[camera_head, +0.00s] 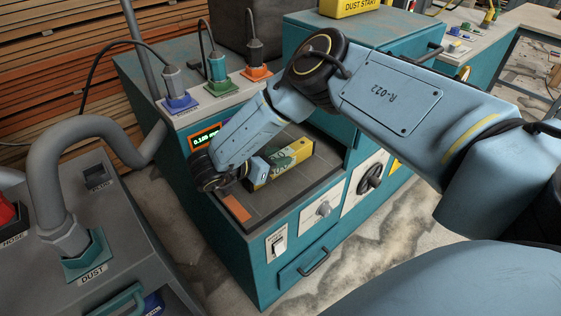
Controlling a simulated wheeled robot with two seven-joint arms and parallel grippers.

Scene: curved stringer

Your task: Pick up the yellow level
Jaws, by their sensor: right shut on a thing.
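The yellow level (289,162), a yellow bar with a dark green face and lettering, is at the grey bed of the teal machine, under my right forearm. My right arm comes in from the right and bends down to the bed. My right gripper (259,170) is shut on the near left end of the level. The fingers are small here and partly hidden by the wrist. I cannot tell whether the level touches the bed or is slightly raised. My left gripper is not in view.
The teal machine (250,262) has a display, switches and a dark handwheel (370,178) in front. Blue, green and orange plugs (217,68) stand on its top. A grey dust unit (125,215) with a hose stands at left. A wall borders the bed's back right.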

